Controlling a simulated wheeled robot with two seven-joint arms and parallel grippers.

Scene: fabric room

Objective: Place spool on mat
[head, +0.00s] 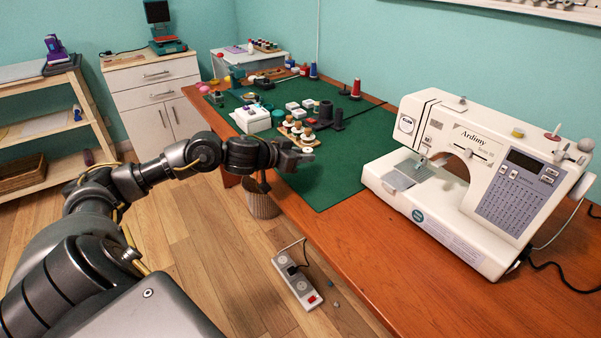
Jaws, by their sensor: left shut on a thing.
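The green mat (345,175) lies on the wooden table, its near part bare. My left gripper (298,156) reaches in from the left and is over the mat's left edge. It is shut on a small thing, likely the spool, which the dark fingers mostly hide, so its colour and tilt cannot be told. Other spools stand on the mat: several on a small wooden rack (296,131) just behind the gripper, and dark ones (325,114) beside it. A red spool (356,88) stands farther back. My right gripper is not in view.
A white sewing machine (470,175) stands on the table at the right. A white box (250,118) is on the mat behind my gripper. Below the table's left edge are a bin (262,202) and a power strip (297,278) on the floor.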

